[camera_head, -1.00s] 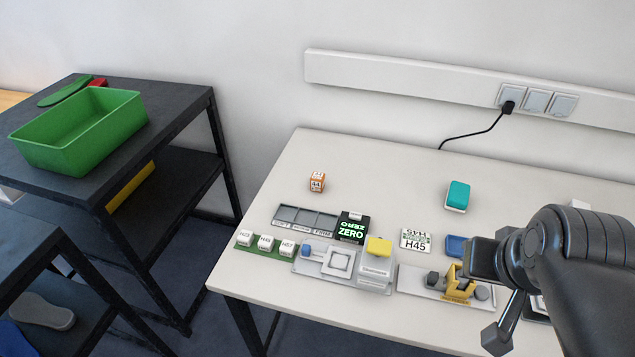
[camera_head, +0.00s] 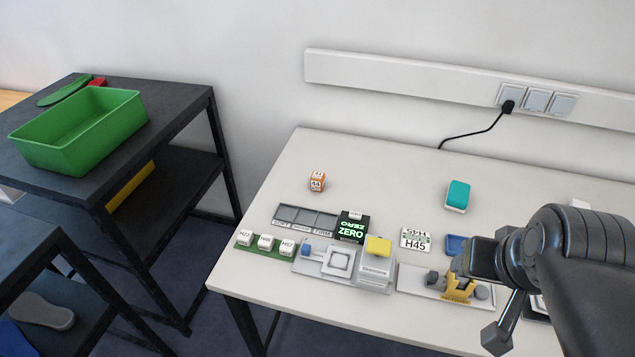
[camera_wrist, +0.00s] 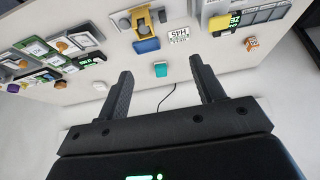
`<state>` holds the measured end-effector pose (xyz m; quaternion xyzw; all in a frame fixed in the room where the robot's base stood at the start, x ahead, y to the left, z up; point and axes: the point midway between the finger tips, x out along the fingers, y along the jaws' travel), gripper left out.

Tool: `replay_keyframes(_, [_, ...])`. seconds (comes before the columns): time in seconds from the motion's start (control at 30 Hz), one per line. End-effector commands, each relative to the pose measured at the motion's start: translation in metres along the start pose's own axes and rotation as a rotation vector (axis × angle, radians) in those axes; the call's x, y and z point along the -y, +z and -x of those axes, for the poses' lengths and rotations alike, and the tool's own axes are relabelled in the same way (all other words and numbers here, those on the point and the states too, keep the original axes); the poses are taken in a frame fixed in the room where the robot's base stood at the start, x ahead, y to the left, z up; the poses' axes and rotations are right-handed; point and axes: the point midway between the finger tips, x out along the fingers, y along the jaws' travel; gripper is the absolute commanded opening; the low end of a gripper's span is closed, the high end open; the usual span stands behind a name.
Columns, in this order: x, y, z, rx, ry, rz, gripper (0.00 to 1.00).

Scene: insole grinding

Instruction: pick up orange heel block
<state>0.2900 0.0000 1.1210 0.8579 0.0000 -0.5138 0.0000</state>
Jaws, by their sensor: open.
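The orange heel block (camera_head: 317,181) is a small cube with white, numbered faces. It stands alone on the white table, behind the grey slotted tray in the head view. In the wrist view the orange block (camera_wrist: 252,43) is at the right, beyond my right finger. My gripper (camera_wrist: 162,88) is open, with nothing between its two black fingers. In the head view my gripper (camera_head: 462,266) is over the front right of the table, far to the right of the block. Its fingers are hard to make out there.
A grey slotted tray (camera_head: 304,219), a ZERO display (camera_head: 351,228), white cubes on a green strip (camera_head: 265,249) and a scale-like device (camera_head: 376,270) stand in front of the block. A teal-topped block (camera_head: 458,196) stands right. Table around the orange block is clear.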

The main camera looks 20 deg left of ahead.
Motion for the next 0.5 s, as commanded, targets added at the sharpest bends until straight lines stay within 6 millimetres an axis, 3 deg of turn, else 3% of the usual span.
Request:
replay_keyframes(0.27, [0.002, -0.007, -0.001, 0.003, -0.002, 0.000, 0.62])
replay_keyframes(0.37, [0.006, -0.025, -0.004, 0.013, -0.007, -0.003, 0.62])
replay_keyframes(0.5, [0.019, -0.065, -0.013, 0.030, -0.013, -0.010, 0.62])
